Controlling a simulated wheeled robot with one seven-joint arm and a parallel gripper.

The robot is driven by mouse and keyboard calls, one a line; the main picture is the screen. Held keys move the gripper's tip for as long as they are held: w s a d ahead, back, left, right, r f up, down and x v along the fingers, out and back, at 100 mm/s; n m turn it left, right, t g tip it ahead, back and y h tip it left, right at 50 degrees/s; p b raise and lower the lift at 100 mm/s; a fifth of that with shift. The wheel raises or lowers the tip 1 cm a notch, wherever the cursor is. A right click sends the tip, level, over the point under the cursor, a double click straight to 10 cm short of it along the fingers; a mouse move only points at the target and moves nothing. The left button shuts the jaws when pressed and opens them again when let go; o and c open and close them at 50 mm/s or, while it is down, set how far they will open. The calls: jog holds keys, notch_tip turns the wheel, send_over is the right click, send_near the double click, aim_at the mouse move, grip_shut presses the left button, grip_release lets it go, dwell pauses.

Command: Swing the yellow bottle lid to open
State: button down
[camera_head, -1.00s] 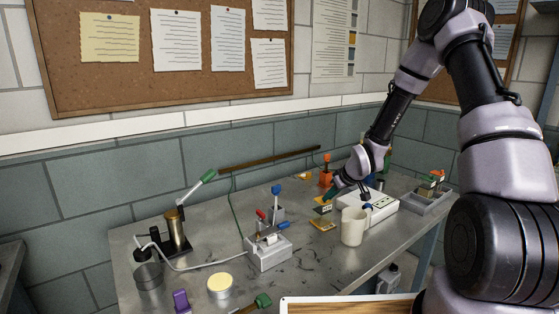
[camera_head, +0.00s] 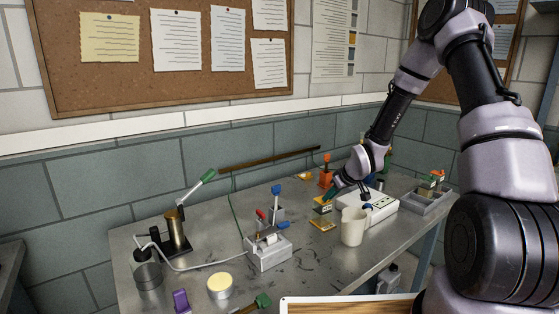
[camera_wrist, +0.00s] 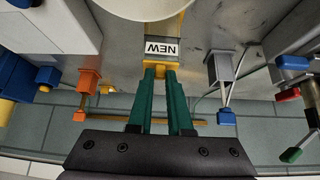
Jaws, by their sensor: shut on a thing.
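My gripper (camera_wrist: 160,70) has green fingers, close together at the tips, and is shut on a small yellow piece at the edge of a flat yellow part (camera_wrist: 177,52). This part carries a white label (camera_wrist: 160,47) reading "NEW" upside down; I take it for the yellow lid. In the head view my gripper (camera_head: 330,198) points down and left, with the labelled yellow part (camera_head: 322,209) just below its tips. A flat yellow piece (camera_head: 323,225) shows lower down at the table. I cannot make out the bottle body or the hinge.
A white mug (camera_head: 354,227) stands close to the right of the labelled part. A white box (camera_head: 383,208) and a grey tray (camera_head: 432,201) lie farther right. An orange device (camera_head: 326,174) stands behind. A lever block (camera_head: 268,252) and a hand pump (camera_head: 177,232) are to the left.

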dwell(0.4)
jog(key=shift+w+a+r+g+h, duration=0.2)
jog(key=shift+w+r+g+h, duration=0.25)
jog(key=shift+g, duration=0.3)
jog(key=shift+w+a+r+g+h, duration=0.2)
jog(key=shift+r+g+h, duration=0.3)
jog(key=shift+g, duration=0.25)
jog(key=shift+w+a+r+g+h, duration=0.35)
jog(key=shift+w+g+h, duration=0.2)
jog(key=shift+g, duration=0.25)
jog(key=shift+w+a+r+g+h, duration=0.3)
jog(key=shift+g+h, duration=0.2)
jog(key=shift+g, duration=0.2)
jog(key=shift+w, duration=0.1)
